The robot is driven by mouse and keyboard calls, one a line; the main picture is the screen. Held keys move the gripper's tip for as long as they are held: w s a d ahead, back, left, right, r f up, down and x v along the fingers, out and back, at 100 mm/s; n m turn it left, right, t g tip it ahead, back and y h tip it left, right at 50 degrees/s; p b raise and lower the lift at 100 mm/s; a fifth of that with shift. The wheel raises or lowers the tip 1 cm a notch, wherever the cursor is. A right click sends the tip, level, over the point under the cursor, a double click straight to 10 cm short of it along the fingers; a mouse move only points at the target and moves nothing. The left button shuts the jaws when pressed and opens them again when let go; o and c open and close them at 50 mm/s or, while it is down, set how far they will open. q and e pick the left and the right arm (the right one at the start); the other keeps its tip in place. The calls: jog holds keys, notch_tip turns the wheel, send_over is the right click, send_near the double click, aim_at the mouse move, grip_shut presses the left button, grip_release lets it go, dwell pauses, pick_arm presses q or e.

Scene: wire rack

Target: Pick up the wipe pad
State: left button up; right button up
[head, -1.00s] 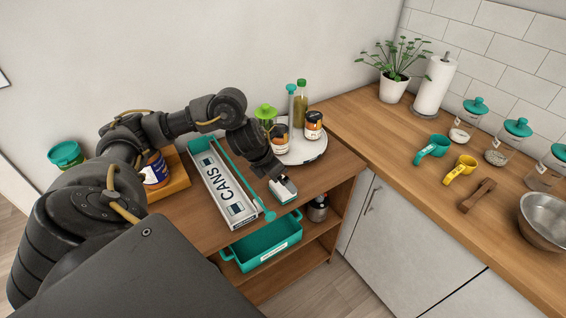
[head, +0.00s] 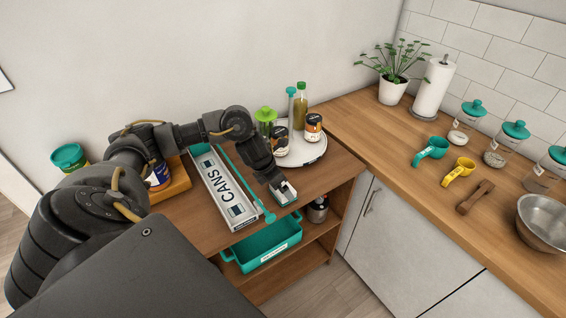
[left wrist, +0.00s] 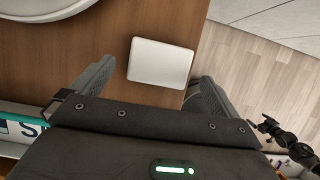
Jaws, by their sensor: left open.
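The wipe pad, a small white rounded slab (left wrist: 160,63), lies on the wooden shelf top close to its edge. In the head view the pad (head: 287,198) shows white with a teal side at the front of the shelf, partly hidden by my left gripper (head: 276,184). In the left wrist view the left gripper (left wrist: 158,78) is open, with one finger on each side of the pad and visible gaps between. The pad's height relative to the fingertips is hard to tell.
A "CANS" box (head: 225,190) with a teal bar lies left of the pad. A round white tray (head: 312,155) with jars and bottles stands behind it. A teal bin (head: 262,246) and a metal canister (head: 318,211) sit on the shelf below. The counter is to the right.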

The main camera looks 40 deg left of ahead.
pick_arm(q)
jog(key=p+x, duration=0.1)
jog(key=x, duration=0.2)
jog(key=shift+w+f, duration=0.2)
jog(key=shift+f, duration=0.05)
jog(key=shift+w+f, duration=0.1)
jog(key=shift+f, duration=0.2)
jog(key=shift+c, duration=0.4)
jog(key=c, duration=0.9)
jog(key=shift+r, duration=0.1)
